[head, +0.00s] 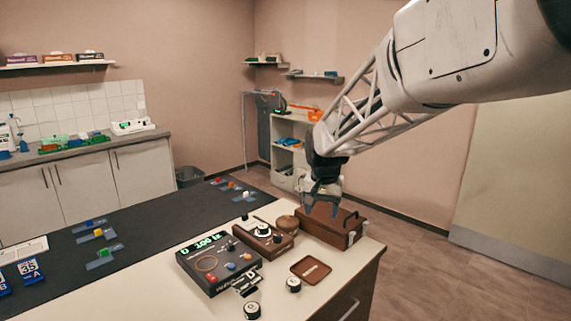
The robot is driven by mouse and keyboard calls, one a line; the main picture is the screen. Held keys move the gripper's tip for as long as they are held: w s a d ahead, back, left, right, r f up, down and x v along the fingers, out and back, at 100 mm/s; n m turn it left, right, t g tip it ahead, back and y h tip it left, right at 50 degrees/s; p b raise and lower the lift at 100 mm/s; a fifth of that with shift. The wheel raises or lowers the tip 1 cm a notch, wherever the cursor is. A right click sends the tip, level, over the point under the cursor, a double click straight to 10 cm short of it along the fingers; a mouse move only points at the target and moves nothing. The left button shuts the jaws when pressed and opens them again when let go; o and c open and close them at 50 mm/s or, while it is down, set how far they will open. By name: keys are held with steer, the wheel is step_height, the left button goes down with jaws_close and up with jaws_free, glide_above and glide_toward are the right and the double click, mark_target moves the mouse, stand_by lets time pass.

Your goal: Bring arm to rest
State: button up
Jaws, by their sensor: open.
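My arm comes in from the upper right of the head view. My gripper (322,208) hangs at its end, pointing down, with its dark fingers apart and nothing seen between them. I cannot tell from this view how far above the box the fingertips are.
The table (150,272) holds a dark device with a green display (217,262), a wooden holder (263,238), a round wooden bowl (288,223), a small brown tray (311,270) and black-and-white knobs (293,285). A shelf unit (290,160) stands behind. Floor at right is clear.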

steer(key=s+d+n, duration=0.1)
steer(key=s+d, duration=0.2)
steer(key=s, duration=0.9)
steer(key=s+d+f+n+t, duration=0.1)
steer(key=s+d, duration=0.2)
steer(key=s, duration=1)
steer(key=s+d, duration=0.2)
steer(key=s, duration=1)
steer(key=shift+s+d+f+n, duration=0.3)
steer(key=shift+d+n, duration=0.1)
